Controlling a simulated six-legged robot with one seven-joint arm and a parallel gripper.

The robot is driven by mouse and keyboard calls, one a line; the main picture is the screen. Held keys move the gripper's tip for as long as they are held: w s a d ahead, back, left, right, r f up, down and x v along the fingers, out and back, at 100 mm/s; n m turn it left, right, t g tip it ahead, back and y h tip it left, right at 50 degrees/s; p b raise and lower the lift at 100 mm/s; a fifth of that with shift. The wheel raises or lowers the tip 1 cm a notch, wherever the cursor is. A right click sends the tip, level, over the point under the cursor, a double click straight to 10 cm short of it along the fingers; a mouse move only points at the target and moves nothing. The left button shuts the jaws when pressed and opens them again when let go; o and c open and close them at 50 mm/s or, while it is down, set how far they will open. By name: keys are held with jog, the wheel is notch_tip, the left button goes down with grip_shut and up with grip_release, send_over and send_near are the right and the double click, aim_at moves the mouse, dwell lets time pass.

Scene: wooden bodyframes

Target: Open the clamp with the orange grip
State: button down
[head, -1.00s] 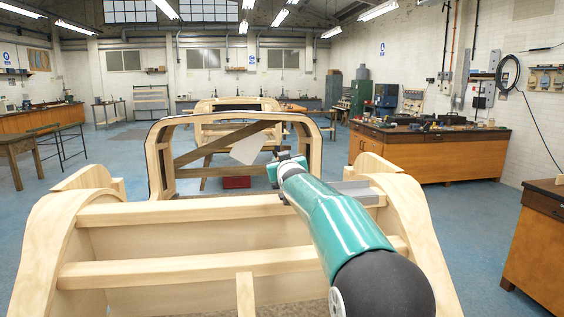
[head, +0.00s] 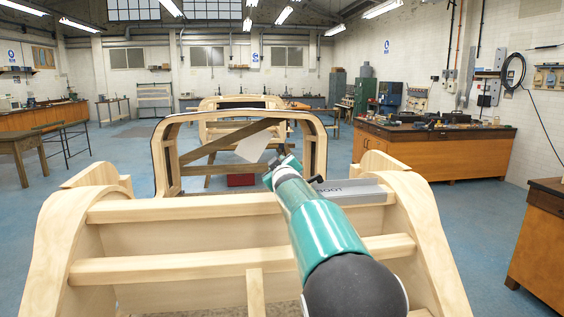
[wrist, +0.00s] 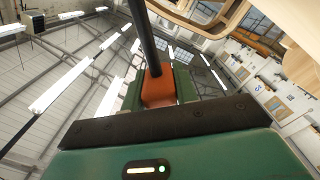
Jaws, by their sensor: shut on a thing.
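The clamp's orange grip (wrist: 158,88) shows in the wrist view between my gripper's two green fingers. A dark bar (wrist: 141,35) of the clamp runs up from it towards the top edge. My gripper (wrist: 160,97) is shut on the orange grip. In the head view my gripper (head: 277,171) is at the end of my teal arm, above the far rail of the near wooden bodyframe (head: 180,208). The clamp is mostly hidden there behind my arm and gripper. I cannot tell whether its jaws are open.
A grey strip with lettering (head: 352,191) lies on the far rail right of my arm. An arched wooden frame (head: 318,150) stands beyond. A workbench (head: 435,152) is at the right and another (head: 38,120) at the far left.

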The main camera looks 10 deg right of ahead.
jog(key=a+f+n, duration=0.2)
jog(key=n, duration=0.1)
jog(key=shift+a+f+n, duration=0.15)
jog(key=shift+a+n, duration=0.05)
jog(key=shift+n, duration=0.1)
jog(key=shift+a+f+n, duration=0.2)
jog(key=shift+f+n, duration=0.25)
jog(key=shift+n, duration=0.1)
jog(key=shift+a+f+n, duration=0.2)
jog(key=shift+f+n, duration=0.2)
jog(key=shift+n, duration=0.15)
jog(key=c, duration=1.1)
grip_release()
jog(key=s, duration=1.3)
jog(key=shift+s, duration=0.4)
